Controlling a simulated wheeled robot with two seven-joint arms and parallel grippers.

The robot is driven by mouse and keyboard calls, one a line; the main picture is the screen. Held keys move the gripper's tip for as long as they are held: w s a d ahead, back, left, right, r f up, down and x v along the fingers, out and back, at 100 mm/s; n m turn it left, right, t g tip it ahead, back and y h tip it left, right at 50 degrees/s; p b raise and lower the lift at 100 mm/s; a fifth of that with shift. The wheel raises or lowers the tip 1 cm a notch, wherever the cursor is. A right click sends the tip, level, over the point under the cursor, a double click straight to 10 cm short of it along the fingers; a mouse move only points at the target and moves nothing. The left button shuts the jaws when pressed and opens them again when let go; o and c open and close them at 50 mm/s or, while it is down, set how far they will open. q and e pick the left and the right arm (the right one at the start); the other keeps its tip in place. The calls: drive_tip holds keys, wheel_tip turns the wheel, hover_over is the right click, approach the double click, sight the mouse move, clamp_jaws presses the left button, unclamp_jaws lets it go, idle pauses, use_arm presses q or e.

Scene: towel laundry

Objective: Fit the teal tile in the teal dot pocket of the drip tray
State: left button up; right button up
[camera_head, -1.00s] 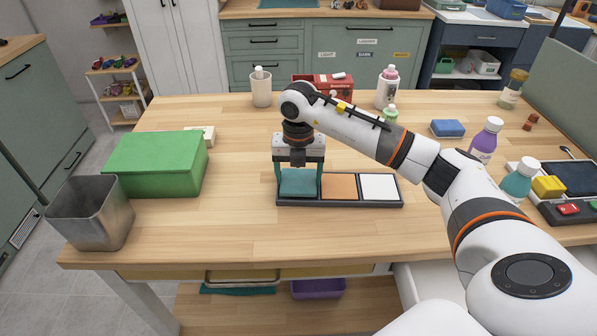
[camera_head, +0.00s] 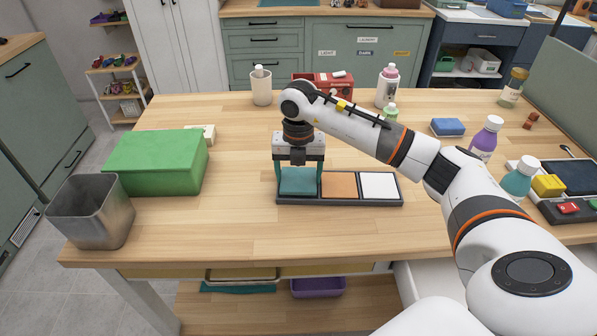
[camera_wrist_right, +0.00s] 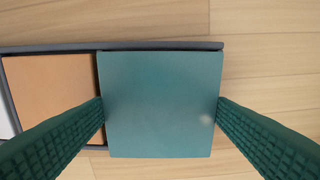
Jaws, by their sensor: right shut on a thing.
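The teal tile (camera_head: 298,182) is at the left pocket of the dark drip tray (camera_head: 362,203). My right gripper (camera_head: 299,178) is shut on it from above, one finger on each side. In the right wrist view the teal tile (camera_wrist_right: 162,105) fills the space between the two green fingers (camera_wrist_right: 160,112) and covers the pocket beneath, so no dot shows. I cannot tell whether it is fully seated or slightly above the tray. An orange tile (camera_head: 339,186) fills the middle pocket and a white tile (camera_head: 379,187) the right one. My left gripper is not in view.
A green box (camera_head: 155,163) and a metal bin (camera_head: 90,213) stand at the left. A white cup (camera_head: 261,88), a red box (camera_head: 330,82) and a pink-capped bottle (camera_head: 387,88) are behind. Bottles and a blue sponge (camera_head: 447,128) are at the right. The front of the table is clear.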

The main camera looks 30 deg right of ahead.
drive_tip(key=shift+f, duration=0.45)
idle(2.4)
drive_tip(key=shift+r, duration=0.5)
idle(0.6)
drive_tip(key=shift+f, duration=0.45)
idle(0.6)
drive_tip(key=o, duration=1.1)
wheel_tip(320, 180, up, 12)
drive_tip(key=shift+b, duration=0.45)
